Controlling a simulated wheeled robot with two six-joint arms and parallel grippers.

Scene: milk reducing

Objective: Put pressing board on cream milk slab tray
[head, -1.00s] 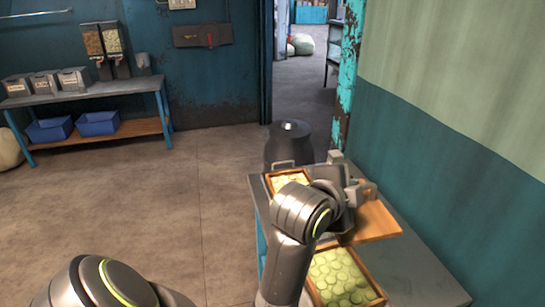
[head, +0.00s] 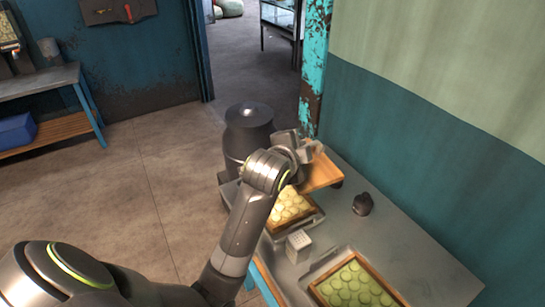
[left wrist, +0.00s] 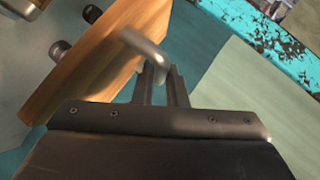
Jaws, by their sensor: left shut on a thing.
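The pressing board (head: 322,174) is a flat wooden board, held tilted above the back of the table in the head view. My left gripper (head: 303,148) is shut on its metal handle. In the left wrist view the handle (left wrist: 146,48) sits at the fingertips, and the wooden board (left wrist: 105,62) slants at the upper left with dark knobs beside it. The cream milk slab tray (head: 314,222), wood-framed with pale cream rounds, lies nearer than the board, partly hidden by my left arm. The board is beyond the tray, apart from it. My right gripper is not in view.
A wood-framed tray (head: 398,297) of green rounds lies at the table's near end. A small pale block (head: 298,246) stands between the trays. A dark rounded object (head: 363,204) sits near the wall (head: 430,150). A black canister (head: 248,135) stands behind the table. The table's right side is mostly clear.

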